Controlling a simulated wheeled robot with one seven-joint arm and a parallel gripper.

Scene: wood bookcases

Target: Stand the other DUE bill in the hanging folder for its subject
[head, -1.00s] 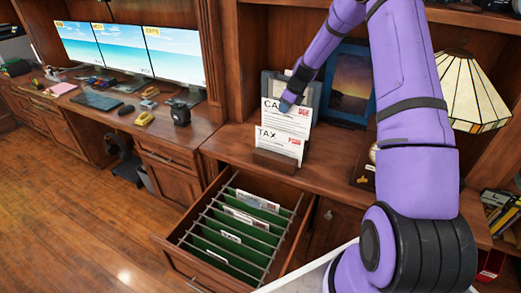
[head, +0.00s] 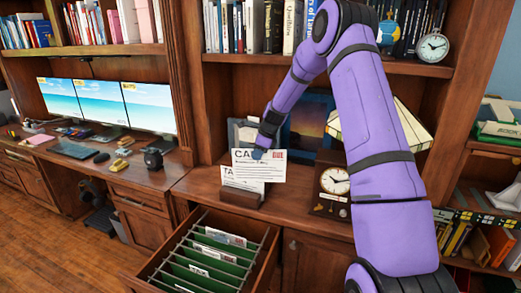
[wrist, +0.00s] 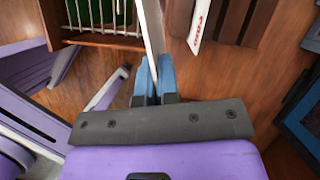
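My gripper (head: 262,150) is shut on a white bill headed "CA" (head: 257,168), with a red stamp at its upper right. The rest of its heading is hidden or too small to read. In the wrist view the bill (wrist: 153,30) shows edge-on between my blue fingertips (wrist: 152,82). A second bill, headed "TA" (head: 236,184), stands in the wooden holder (head: 240,197), partly covered by the held bill. It also shows in the wrist view (wrist: 201,28) with red print. The open drawer (head: 150,275) below left holds green hanging folders (head: 215,254) with several papers in them.
A framed picture (head: 304,128) stands behind my arm. A shelf with books (head: 285,28) is above. Monitors (head: 100,105) stand on the desk at left.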

